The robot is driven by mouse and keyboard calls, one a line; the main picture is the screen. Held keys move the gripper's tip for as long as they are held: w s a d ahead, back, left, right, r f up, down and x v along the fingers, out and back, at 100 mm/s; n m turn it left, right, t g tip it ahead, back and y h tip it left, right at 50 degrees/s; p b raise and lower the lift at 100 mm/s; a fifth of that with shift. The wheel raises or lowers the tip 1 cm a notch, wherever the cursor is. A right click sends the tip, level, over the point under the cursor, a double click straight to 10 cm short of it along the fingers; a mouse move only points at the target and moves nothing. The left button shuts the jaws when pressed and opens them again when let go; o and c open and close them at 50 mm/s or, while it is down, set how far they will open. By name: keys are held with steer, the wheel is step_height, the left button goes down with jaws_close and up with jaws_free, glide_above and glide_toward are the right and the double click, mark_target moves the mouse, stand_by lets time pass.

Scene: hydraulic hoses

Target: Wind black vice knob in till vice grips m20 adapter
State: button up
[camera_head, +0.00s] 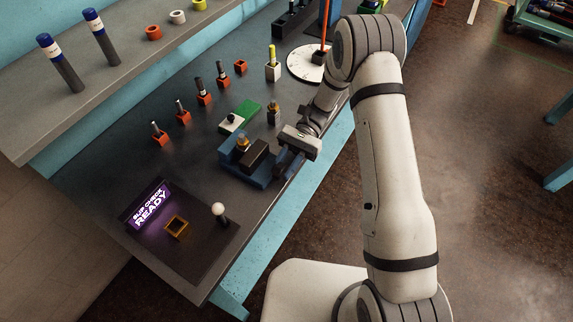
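A blue vice (229,166) with a black jaw block (255,154) sits near the front edge of the dark bench. A brass fitting (243,141), which looks like the m20 adapter, stands upright at the jaws. Whether the jaws touch it is too small to tell. My gripper (284,161) is at the right end of the vice, beside the black block, with its fingers pointing down and left. The black vice knob cannot be made out clearly; the gripper covers that end. Whether the fingers are closed on the knob cannot be told.
A green and white block (240,117) and another brass-topped fitting (273,111) stand close behind the vice. Several orange holders (204,98) line the bench. In front left are a "SLIP CHECK READY" sign (150,206), a square frame (177,227) and a white-ball lever (219,210).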

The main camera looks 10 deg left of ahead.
steer(key=o, duration=0.3)
steer(key=shift+r, duration=0.1)
steer(key=shift+o, duration=0.2)
steer(key=shift+w, duration=0.1)
steer(key=b+v, duration=0.2)
steer(key=v, duration=0.4)
steer(key=shift+w+d, duration=0.1)
steer(key=shift+w, duration=0.3)
steer(key=shift+w+d+r, duration=0.15)
steer(key=shift+w+d, duration=0.05)
steer(key=shift+w, duration=0.2)
